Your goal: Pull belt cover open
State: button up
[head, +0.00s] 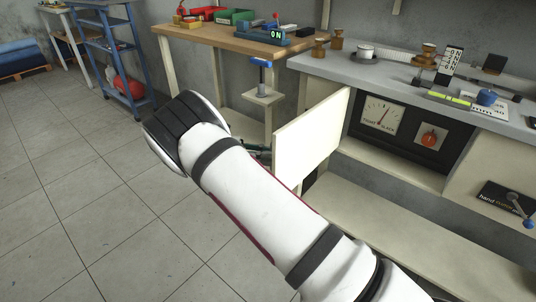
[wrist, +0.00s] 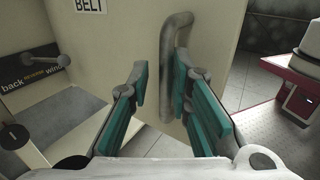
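The belt cover (head: 312,137) is a cream panel that stands swung out from the bench front in the head view. It fills the middle of the wrist view (wrist: 120,50), with a "BELT" label at its top. A grey bar handle (wrist: 178,40) runs nearly upright on it. My gripper (wrist: 160,82) has teal finger pads parted, with a clear gap between them. The handle lies between the fingers in the picture, closer to the right one; contact cannot be told. In the head view my arm hides most of the gripper.
The opened bay shows a dial (head: 382,113) and a red knob (head: 430,138). A low shelf (head: 420,220) runs beneath. The grey bench top (head: 390,75) holds several small items. A wooden table (head: 220,36) stands behind. The tiled floor at left is clear.

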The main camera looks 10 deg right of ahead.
jog(key=v, duration=0.7)
jog(key=shift+a, duration=0.2)
dwell(0.4)
dwell(0.5)
